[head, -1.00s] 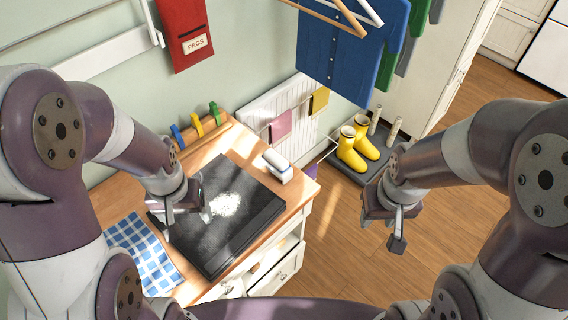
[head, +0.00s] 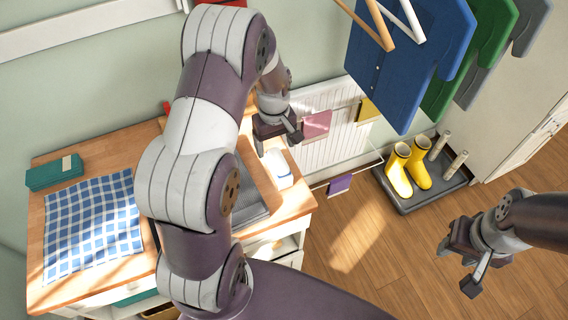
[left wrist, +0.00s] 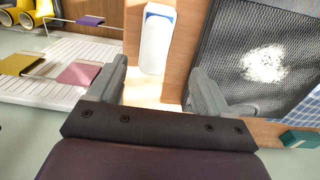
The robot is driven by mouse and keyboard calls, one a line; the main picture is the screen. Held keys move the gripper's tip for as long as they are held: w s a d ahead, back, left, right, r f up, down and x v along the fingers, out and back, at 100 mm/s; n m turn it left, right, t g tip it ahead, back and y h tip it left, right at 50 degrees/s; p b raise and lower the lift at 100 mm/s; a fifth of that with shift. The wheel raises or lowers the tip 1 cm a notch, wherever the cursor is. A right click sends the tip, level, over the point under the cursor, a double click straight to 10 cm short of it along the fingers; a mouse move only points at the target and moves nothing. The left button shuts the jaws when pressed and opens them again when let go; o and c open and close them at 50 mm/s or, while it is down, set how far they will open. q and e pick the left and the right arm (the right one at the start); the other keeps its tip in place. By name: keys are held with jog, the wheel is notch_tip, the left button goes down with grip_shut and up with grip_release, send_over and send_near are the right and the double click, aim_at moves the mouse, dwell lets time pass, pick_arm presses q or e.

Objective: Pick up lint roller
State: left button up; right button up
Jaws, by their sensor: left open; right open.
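A white object with a blue part, which I take for the lint roller (head: 278,170), lies on the wooden counter beside a dark mesh panel (head: 249,208). In the left wrist view the lint roller (left wrist: 157,45) lies lengthwise just beyond and between my open fingers, not touching them. My left gripper (head: 280,146) is open and empty above the back right part of the counter; its fingers also show in the left wrist view (left wrist: 156,85). My right gripper (head: 459,268) is open and empty over the floor at the right. My left arm hides much of the panel.
The wooden counter (head: 97,150) holds a checked blue cloth (head: 92,225) and a green box (head: 55,173). A white patch (left wrist: 273,60) marks the panel. A white radiator (head: 335,140) stands behind. Yellow boots (head: 398,172) stand on a grey tray; clothes hang above.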

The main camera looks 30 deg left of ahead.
aim_at(278, 158)
pick_arm(q)
notch_tip(278, 158, down, 2)
jog(key=shift+s+a, duration=0.15)
jog(key=f, duration=0.1)
jog(key=w+f+p, duration=0.1)
jog(key=d+f, duration=0.1)
jog(key=shift+w+f+p, duration=0.15)
jog(key=shift+f+p, duration=0.15)
jog(key=shift+p, duration=0.05)
jog(key=f, duration=0.1)
jog(key=f+p, duration=0.1)
jog(key=f, duration=0.2)
jog(key=shift+s+a, duration=0.2)
jog(key=shift+s, duration=0.05)
jog(key=shift+a+f, duration=0.1)
jog(key=shift+f, duration=0.15)
jog(key=shift+w, duration=0.15)
jog(key=shift+c, duration=0.6)
jog(key=shift+d, duration=0.25)
jog(key=c, duration=1)
jog(key=shift+a, duration=0.15)
jog(key=shift+c, duration=0.4)
pick_arm(e)
jog(key=r, duration=0.3)
jog(key=shift+w+d+r, duration=0.15)
jog(key=shift+w, duration=0.15)
